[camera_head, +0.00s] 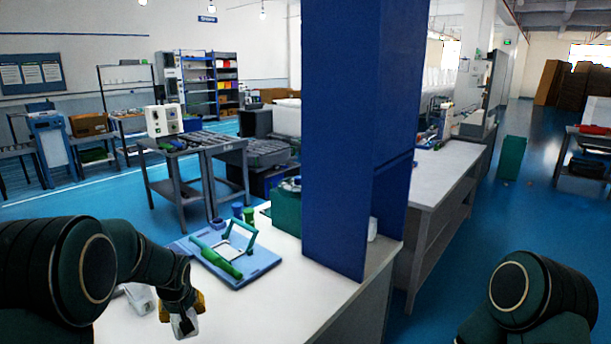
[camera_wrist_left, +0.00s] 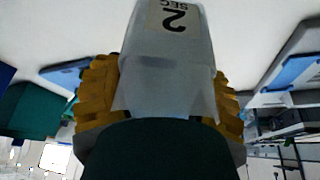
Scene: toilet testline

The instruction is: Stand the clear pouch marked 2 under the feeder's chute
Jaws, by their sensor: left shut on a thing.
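My left gripper (camera_head: 182,307) has yellow ribbed fingers and is shut on a clear pouch (camera_head: 184,326), low at the left of the white table in the head view. In the left wrist view the pouch (camera_wrist_left: 165,75) sits between both fingers, and its label (camera_wrist_left: 174,17) reads 2 and SEC, upside down in that picture. I cannot tell whether the pouch touches the table. A tall blue housing (camera_head: 340,140) stands on the table to the right of the gripper; I cannot make out a chute on it. My right gripper is out of view.
A pale clear object (camera_head: 139,298) lies left of the gripper. A blue board (camera_head: 262,266) with a green-handled frame lies behind it. A green box (camera_head: 286,212) stands beside the blue housing. The white tabletop (camera_head: 265,315) right of the gripper is clear.

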